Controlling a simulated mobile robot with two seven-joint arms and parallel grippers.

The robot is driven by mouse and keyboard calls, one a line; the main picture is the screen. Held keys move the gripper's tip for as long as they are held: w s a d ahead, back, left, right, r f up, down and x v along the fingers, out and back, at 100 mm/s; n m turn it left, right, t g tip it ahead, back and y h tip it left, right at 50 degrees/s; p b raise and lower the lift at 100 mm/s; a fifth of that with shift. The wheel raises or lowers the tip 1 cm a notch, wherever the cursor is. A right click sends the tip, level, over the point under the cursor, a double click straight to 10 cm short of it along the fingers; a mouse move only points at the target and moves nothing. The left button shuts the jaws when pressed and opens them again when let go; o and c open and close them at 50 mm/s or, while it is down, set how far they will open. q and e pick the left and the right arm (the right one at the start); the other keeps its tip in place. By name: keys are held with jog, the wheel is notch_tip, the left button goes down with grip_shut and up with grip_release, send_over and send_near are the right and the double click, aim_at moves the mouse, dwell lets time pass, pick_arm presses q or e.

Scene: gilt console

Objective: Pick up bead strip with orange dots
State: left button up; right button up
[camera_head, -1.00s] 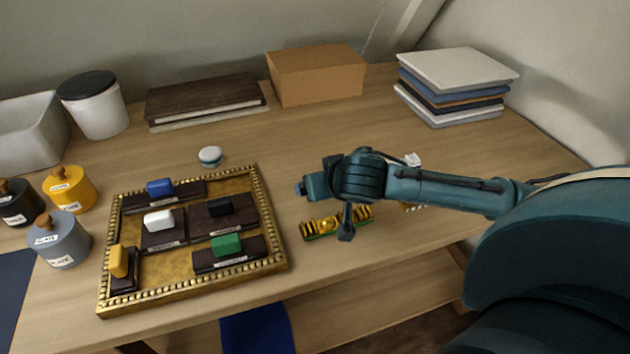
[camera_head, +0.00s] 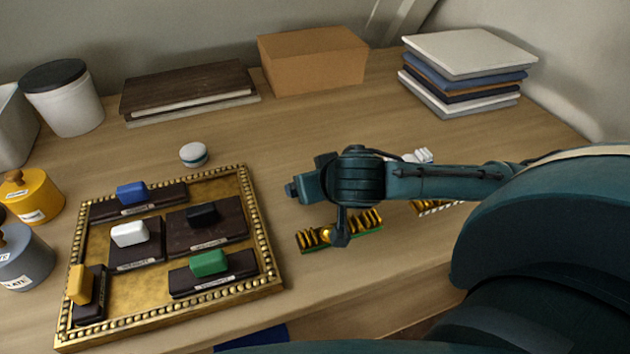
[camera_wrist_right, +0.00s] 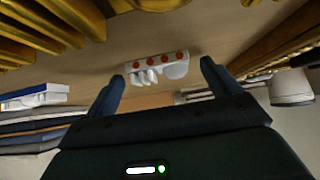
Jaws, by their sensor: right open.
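A white strip with several orange dots (camera_wrist_right: 157,68) and pale rounded pieces along one edge lies on the table in the right wrist view. In the head view a white piece (camera_head: 422,156) shows partly behind my right arm (camera_head: 355,180), likely the same strip; its dots cannot be made out there. My right gripper (camera_wrist_right: 162,72) is open and empty, and the strip appears between its fingers but beyond the tips. In the head view the right fingers are hard to make out. My left gripper is not in view.
A green strip with gold beads (camera_head: 365,226) lies under my right wrist; another strip (camera_head: 430,207) is partly hidden by the arm. A gilt-framed tray (camera_head: 262,262) with coloured blocks stands left. A book stack (camera_head: 470,55), a box (camera_head: 313,60) and a white-teal round piece (camera_head: 193,154) stand further back.

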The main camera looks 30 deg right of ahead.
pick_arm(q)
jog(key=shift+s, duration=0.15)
pick_arm(e)
jog(key=shift+c, duration=0.6)
jog(key=shift+c, duration=0.7)
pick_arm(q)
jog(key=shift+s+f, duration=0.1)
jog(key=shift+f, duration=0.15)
pick_arm(e)
jog(key=c, duration=0.8)
jog(key=shift+r, duration=0.1)
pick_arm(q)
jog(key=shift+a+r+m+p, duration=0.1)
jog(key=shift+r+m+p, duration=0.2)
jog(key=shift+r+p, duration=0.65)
pick_arm(e)
notch_tip(320, 180, up, 10)
jog(key=shift+f, duration=0.1)
